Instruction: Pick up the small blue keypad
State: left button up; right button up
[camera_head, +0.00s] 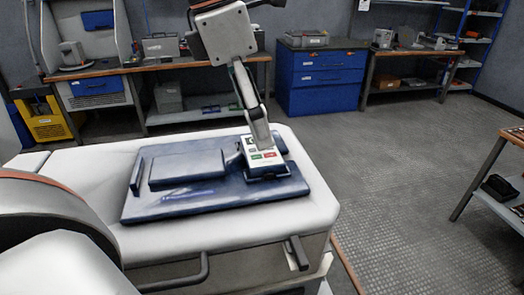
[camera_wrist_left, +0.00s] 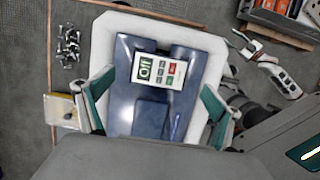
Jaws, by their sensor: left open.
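The small keypad (camera_head: 266,158) sits on a dark blue panel (camera_head: 170,211) on a white-topped cart. Its face is white, with red and green buttons; the wrist view shows the keypad (camera_wrist_left: 160,71) with a display reading "Off". My left gripper (camera_head: 259,136) reaches down from above, and its finger hides part of the keypad in the head view. In the left wrist view my left gripper (camera_wrist_left: 156,100) is open, its two green-padded fingers wide apart, with nothing between the tips. Whether a finger touches the keypad cannot be told.
A raised blue block (camera_head: 187,168) lies on the panel, left of the keypad. The white cart top (camera_head: 312,190) has a handle at its front. Workbenches and a blue drawer cabinet (camera_head: 321,78) stand along the back wall.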

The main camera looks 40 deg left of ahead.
aim_at(256, 149)
pick_arm(q)
jog(key=x, duration=0.4)
jog(key=shift+s+a+f, duration=0.2)
jog(key=shift+s+f, duration=0.05)
jog(key=shift+f, duration=0.1)
jog(key=shift+w+d+f, duration=0.15)
jog(key=shift+f, duration=0.3)
jog(key=c, duration=1.2)
